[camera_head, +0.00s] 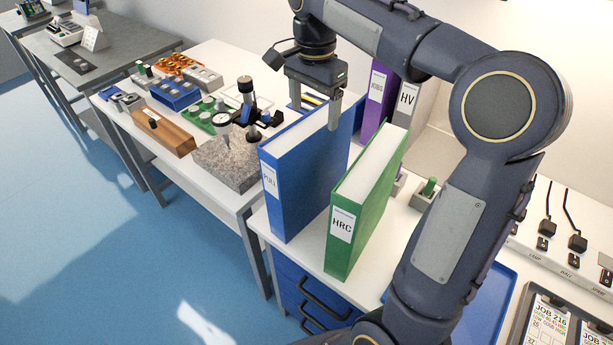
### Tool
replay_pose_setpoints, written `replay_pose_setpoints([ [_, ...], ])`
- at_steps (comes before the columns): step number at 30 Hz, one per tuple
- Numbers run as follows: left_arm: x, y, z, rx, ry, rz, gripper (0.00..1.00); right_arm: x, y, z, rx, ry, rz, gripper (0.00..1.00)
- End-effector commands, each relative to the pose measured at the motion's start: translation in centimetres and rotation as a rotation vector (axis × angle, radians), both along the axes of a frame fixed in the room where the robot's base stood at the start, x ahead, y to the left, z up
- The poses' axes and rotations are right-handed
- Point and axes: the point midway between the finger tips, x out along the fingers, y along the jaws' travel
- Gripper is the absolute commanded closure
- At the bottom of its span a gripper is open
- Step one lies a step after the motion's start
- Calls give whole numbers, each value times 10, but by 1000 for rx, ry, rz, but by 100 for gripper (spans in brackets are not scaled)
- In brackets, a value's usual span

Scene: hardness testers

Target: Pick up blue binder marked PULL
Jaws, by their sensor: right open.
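The blue binder (291,201) stands upright near the left edge of the white bench, with its white spine label (268,177) facing the front left; the label reads roughly PULL. My right gripper (315,116) is open and points down over the binder's top, towards its far half. One finger shows at the left side of the top and the other in front of the pages' right part. I cannot tell whether the fingers touch the binder. My left gripper is not in view.
A green HRC binder (360,208) stands close on the right. A purple binder (378,98) and a grey HV binder (408,100) stand behind. A granite block (228,163) with a dial gauge sits on the left table. Blue drawers (300,292) are below.

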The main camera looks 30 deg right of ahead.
Motion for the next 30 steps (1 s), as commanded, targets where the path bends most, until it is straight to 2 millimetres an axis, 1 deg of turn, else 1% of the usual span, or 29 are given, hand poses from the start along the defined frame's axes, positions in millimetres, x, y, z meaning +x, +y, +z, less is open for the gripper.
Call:
replay_pose_setpoints([
  [1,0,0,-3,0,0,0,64,0,0,-6,0,1,0,24],
  [8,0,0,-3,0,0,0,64,0,1,-30,0,2,0,24],
  [13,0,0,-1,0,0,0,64,3,6,-55,1,4,1,24],
  [16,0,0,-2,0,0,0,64,3,6,-69,0,3,-1,24],
  [20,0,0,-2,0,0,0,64,3,6,-77,0,1,0,24],
  [26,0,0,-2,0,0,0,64,3,6,-77,0,0,1,24],
  [29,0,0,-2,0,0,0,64,3,6,-77,0,0,1,35],
  [30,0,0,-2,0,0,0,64,3,6,-77,0,0,1,41],
])
